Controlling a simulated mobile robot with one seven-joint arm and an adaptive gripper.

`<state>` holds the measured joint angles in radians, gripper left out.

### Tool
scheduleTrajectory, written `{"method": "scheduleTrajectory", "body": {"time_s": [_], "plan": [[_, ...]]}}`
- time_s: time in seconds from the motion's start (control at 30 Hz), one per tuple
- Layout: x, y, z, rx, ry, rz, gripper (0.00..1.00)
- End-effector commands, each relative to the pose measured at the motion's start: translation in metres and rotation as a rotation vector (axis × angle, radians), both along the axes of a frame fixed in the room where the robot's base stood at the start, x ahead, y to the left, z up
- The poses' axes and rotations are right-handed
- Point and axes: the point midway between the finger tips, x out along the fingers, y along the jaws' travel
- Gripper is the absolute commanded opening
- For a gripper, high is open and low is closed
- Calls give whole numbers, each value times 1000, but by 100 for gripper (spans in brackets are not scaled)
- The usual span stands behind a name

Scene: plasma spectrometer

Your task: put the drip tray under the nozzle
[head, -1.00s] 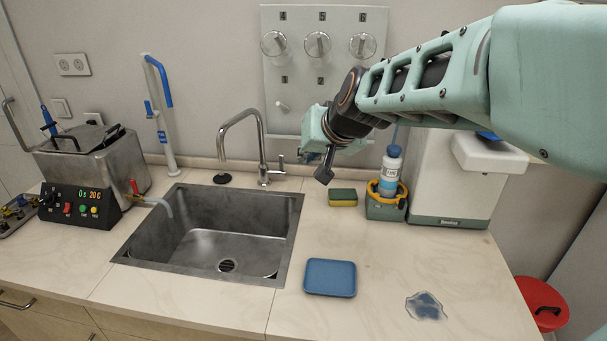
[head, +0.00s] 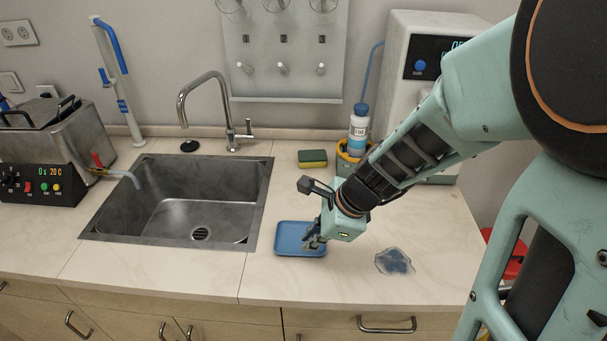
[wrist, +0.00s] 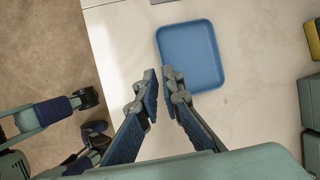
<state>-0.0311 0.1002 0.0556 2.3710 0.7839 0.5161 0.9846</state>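The blue drip tray (head: 285,245) lies flat on the counter to the right of the sink's front corner. In the wrist view the drip tray (wrist: 188,45) is empty and lies just past my fingertips. My gripper (head: 311,238) is over the right part of the tray, pointing down. In the wrist view my gripper (wrist: 160,74) has a narrow gap between its fingertips, with nothing seen between them, near the tray's lower left edge. I cannot pick out the nozzle for sure; my arm covers much of the white instrument (head: 430,35) at the right.
A bluish wet patch (head: 394,262) lies on the counter right of the tray. A sponge (head: 312,158) and a bottle (head: 358,130) in a holder stand behind. The sink (head: 185,205) is open at left. A heated bath (head: 50,150) with a spout stands farther left.

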Motion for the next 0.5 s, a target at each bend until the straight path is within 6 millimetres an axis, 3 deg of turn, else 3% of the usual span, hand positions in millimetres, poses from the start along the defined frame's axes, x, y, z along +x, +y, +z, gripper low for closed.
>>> {"method": "scheduleTrajectory", "body": {"time_s": [0.1, 0.33, 0.5], "plan": [[4, 6, -17, -1, 0, 2, 6], [9, 10, -32, -1, -1, 3, 6], [14, 10, -58, -1, 2, 1, 6]]}}
